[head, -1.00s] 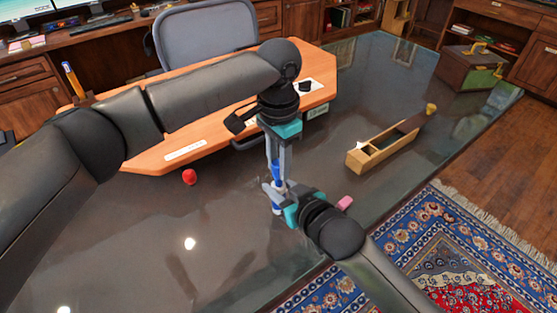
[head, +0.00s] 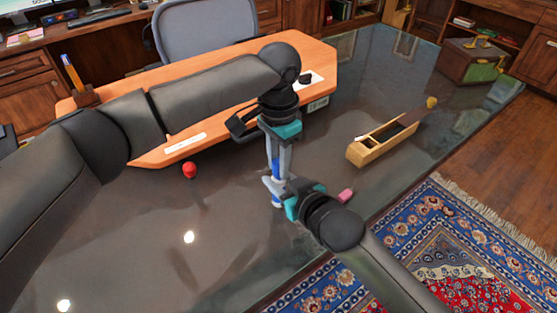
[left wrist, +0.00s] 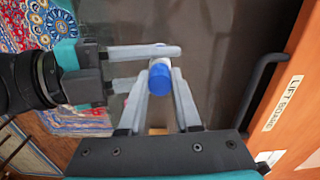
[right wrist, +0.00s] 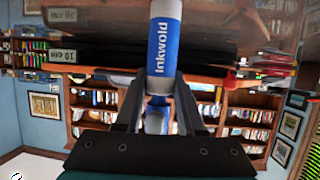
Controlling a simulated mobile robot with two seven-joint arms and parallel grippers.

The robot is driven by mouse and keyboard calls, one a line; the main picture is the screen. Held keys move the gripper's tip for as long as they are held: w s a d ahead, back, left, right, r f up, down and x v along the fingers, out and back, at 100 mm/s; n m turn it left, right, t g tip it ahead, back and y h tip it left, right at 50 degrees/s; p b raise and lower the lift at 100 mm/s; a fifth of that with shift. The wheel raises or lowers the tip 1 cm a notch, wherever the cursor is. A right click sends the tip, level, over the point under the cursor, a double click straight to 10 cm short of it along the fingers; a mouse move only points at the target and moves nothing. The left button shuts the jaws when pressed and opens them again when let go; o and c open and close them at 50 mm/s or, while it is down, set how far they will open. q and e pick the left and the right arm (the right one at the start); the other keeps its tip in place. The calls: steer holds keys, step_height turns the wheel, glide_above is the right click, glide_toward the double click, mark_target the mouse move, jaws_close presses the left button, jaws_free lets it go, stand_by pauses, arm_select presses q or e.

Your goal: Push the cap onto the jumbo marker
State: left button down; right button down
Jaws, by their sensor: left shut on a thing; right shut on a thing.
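My left gripper (head: 277,172) reaches down over the table, shut on the blue cap, which shows end-on between its fingers in the left wrist view (left wrist: 160,86). My right gripper (head: 276,190) comes from the lower right, just below the left one, shut on the marker. The marker's blue body with white "Inkwold" lettering shows in the right wrist view (right wrist: 163,45), where a pale band lies between it and the blue piece lower in the picture. Marker and cap look roughly in line, upright. Fingers hide whether the cap is seated.
A wooden box (head: 382,142) lies on the dark glossy table (head: 130,235), right of the grippers. A pink block (head: 345,195) is near my right wrist, a red ball (head: 190,170) to the left.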

arm_select(q)
steer(key=shift+f, duration=0.6)
steer(key=c, duration=0.5)
jaws_free()
steer(key=shift+r, duration=0.1)
step_height(320, 180, up, 12)
steer(key=shift+f, duration=0.1)
arm_select(e)
steer(key=shift+c, duration=2.2)
jaws_free()
steer(key=shift+s, duration=0.1)
